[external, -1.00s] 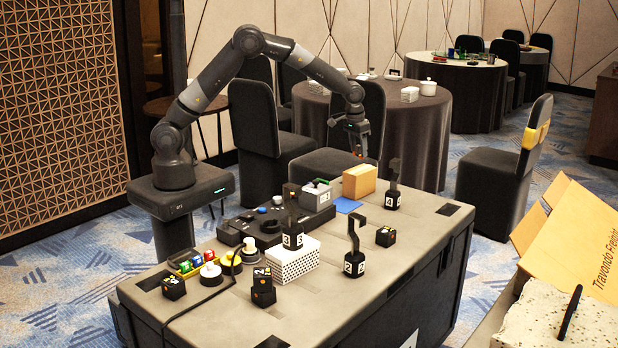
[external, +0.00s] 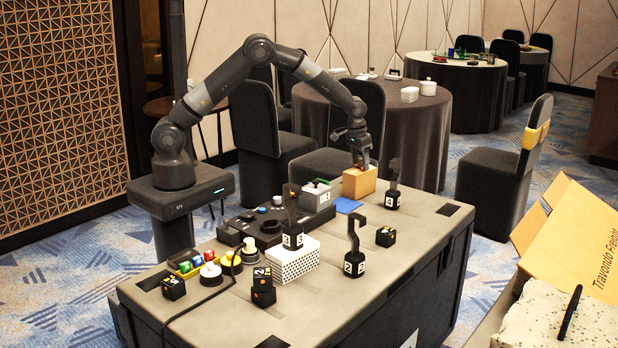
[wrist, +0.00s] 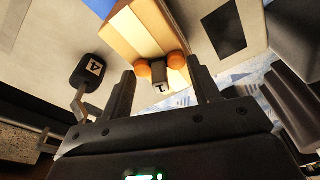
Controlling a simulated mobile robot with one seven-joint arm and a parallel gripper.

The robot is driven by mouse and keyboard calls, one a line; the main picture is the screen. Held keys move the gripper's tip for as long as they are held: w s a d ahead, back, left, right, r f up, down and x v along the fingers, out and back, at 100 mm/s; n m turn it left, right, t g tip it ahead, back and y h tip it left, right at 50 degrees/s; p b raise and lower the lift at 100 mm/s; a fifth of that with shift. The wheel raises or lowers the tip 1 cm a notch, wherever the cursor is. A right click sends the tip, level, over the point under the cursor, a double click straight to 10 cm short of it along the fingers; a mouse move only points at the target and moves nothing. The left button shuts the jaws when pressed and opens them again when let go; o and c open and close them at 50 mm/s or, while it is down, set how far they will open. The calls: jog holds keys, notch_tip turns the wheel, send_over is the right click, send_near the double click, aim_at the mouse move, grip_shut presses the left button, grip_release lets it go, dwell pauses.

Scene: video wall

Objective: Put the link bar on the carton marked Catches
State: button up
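The link bar, which I take to be the piece with two orange balls and a dark block marked 1 (wrist: 159,73), is between the fingertips of my gripper (wrist: 161,66). In the external view my gripper (external: 360,163) is low over the top of a tan box (external: 359,184) near the far edge of the table; the box also shows in the wrist view (wrist: 125,35). I cannot tell whether the bar touches its top. I can read no word on the box, so the Catches marking is not visible.
A grey box (external: 316,194), a white dotted box (external: 293,262) and a blue patch (external: 347,205) are nearby. Boxes stand close to the tan box's left.

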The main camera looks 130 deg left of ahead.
jog(key=o, duration=0.4)
notch_tip(320, 180, up, 12)
jog(key=d, duration=0.1)
jog(key=shift+s+d, duration=0.35)
jog(key=shift+r, duration=0.1)
